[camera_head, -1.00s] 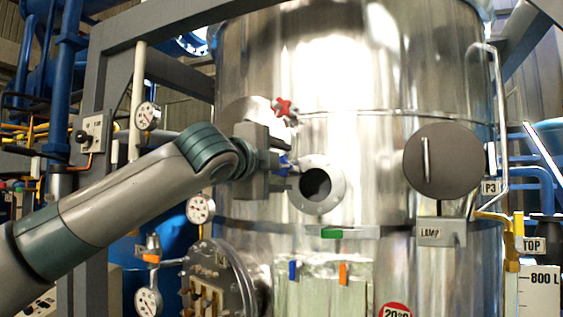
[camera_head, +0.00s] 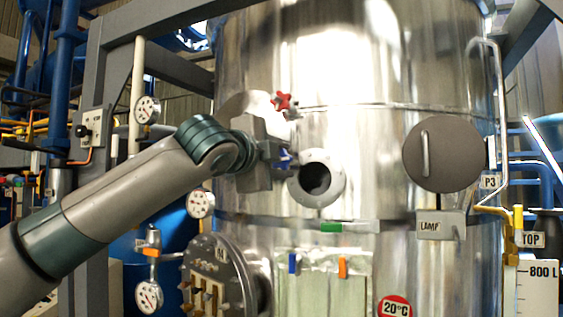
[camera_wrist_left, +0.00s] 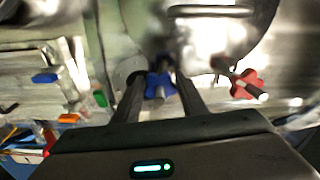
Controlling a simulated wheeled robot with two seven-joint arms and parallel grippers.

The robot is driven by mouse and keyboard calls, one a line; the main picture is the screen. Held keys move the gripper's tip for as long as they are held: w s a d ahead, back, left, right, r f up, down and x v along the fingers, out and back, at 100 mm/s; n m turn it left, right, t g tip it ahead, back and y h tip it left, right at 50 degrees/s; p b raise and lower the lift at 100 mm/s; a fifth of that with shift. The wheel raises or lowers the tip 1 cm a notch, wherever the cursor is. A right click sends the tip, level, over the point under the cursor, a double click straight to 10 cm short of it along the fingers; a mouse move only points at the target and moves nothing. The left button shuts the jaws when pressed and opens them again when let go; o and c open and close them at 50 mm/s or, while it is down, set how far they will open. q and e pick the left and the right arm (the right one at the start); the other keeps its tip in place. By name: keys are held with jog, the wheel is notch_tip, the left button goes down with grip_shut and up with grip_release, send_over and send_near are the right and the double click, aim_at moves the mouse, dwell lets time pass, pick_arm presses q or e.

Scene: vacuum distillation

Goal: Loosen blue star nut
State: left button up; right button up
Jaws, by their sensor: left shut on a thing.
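The blue star nut (camera_head: 284,158) sits on the steel vessel, just left of the round open port (camera_head: 317,178). My left gripper (camera_head: 285,160) reaches it from the left. In the left wrist view, the blue star nut (camera_wrist_left: 159,86) lies between the two dark fingers of the left gripper (camera_wrist_left: 158,84), which are shut on it. A threaded or rod-like end sticks out toward the wrist camera. A red star nut (camera_head: 283,101) is just above the gripper; it also shows at the right in the left wrist view (camera_wrist_left: 249,84). My right gripper does not show.
The large steel vessel (camera_head: 360,75) fills the middle. A grey round cover with a handle (camera_head: 443,155) and the LAMP box (camera_head: 440,226) are to the right. Gauges (camera_head: 147,109) and a grey frame stand at the left. A flanged hatch (camera_head: 215,277) is below the gripper.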

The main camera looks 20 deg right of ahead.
pick_arm(q)
jog(key=n+b, duration=0.1)
jog(key=n, duration=0.4)
jog(key=shift+f+n+b, duration=0.2)
jog(key=shift+n+b, duration=0.2)
jog(key=n+b, duration=0.1)
jog(key=n, duration=0.4)
jog(key=shift+b, duration=0.4)
jog(key=n+b, duration=0.2)
jog(key=n, duration=0.4)
jog(key=shift+d+n, duration=0.1)
jog(key=shift+n, duration=0.3)
jog(key=n+b, duration=0.1)
jog(key=n, duration=0.4)
jog(key=n+b, duration=0.1)
jog(key=n, duration=0.5)
jog(key=shift+n+b, duration=0.35)
jog(key=shift+n, duration=0.05)
jog(key=n+b, duration=0.1)
jog(key=n, duration=0.4)
jog(key=n+b, duration=0.2)
jog(key=n, duration=0.4)
jog(key=shift+n, duration=0.4)
jog(key=n+b, duration=0.1)
jog(key=n, duration=0.4)
